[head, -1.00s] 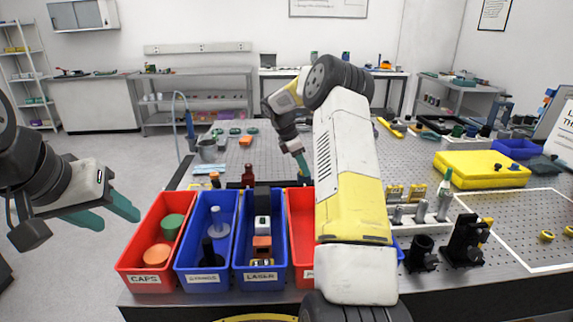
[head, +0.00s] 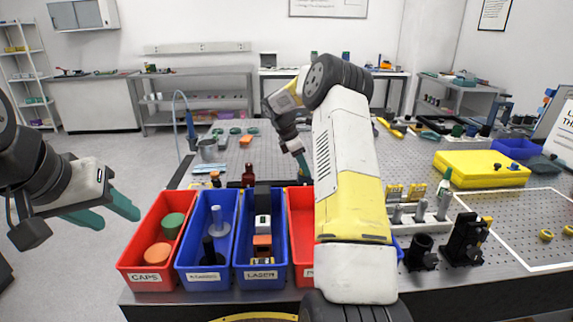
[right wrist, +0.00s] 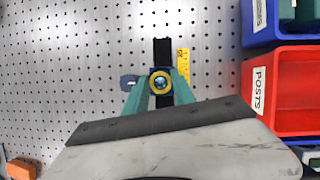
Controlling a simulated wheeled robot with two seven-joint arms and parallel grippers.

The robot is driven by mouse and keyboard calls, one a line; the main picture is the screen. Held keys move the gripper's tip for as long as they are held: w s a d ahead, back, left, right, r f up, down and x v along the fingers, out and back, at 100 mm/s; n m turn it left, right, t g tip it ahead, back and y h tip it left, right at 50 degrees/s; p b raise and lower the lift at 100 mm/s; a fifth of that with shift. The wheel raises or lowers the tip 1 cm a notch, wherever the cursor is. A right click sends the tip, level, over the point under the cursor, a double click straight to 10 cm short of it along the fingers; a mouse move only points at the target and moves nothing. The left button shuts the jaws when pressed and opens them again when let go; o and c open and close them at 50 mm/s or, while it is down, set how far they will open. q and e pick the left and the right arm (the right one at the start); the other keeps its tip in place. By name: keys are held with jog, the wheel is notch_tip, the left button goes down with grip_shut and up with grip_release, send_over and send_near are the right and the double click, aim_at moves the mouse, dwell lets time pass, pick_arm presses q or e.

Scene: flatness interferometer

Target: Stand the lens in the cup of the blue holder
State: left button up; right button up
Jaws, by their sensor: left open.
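My right gripper (right wrist: 160,80) shows in the right wrist view, its two teal fingers at either side of a round lens (right wrist: 160,83) with a yellow rim and dark glass. The fingers appear closed against the rim. A black rail runs behind the lens. A small blue-grey part (right wrist: 129,82), perhaps of the blue holder, shows left of the lens; its cup cannot be made out. In the head view my right gripper (head: 303,167) is over the table, largely hidden by my forearm. My left gripper (head: 117,214) is open and empty, left of the bins.
Red and blue bins, including the CAPS bin (head: 145,277) and LASER bin (head: 262,276), line the table's front edge. A yellow case (head: 483,166) and black mounts (head: 463,243) stand at right. A yellow scale (right wrist: 183,65) lies by the rail.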

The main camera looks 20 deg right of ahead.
jog(key=o, duration=0.4)
jog(key=shift+s+f, duration=0.25)
jog(key=shift+f, duration=0.55)
jog(key=shift+o, duration=0.2)
jog(key=v, duration=0.9)
jog(key=shift+w+d+r, duration=0.2)
jog(key=shift+w+d, duration=0.05)
jog(key=shift+w, duration=0.05)
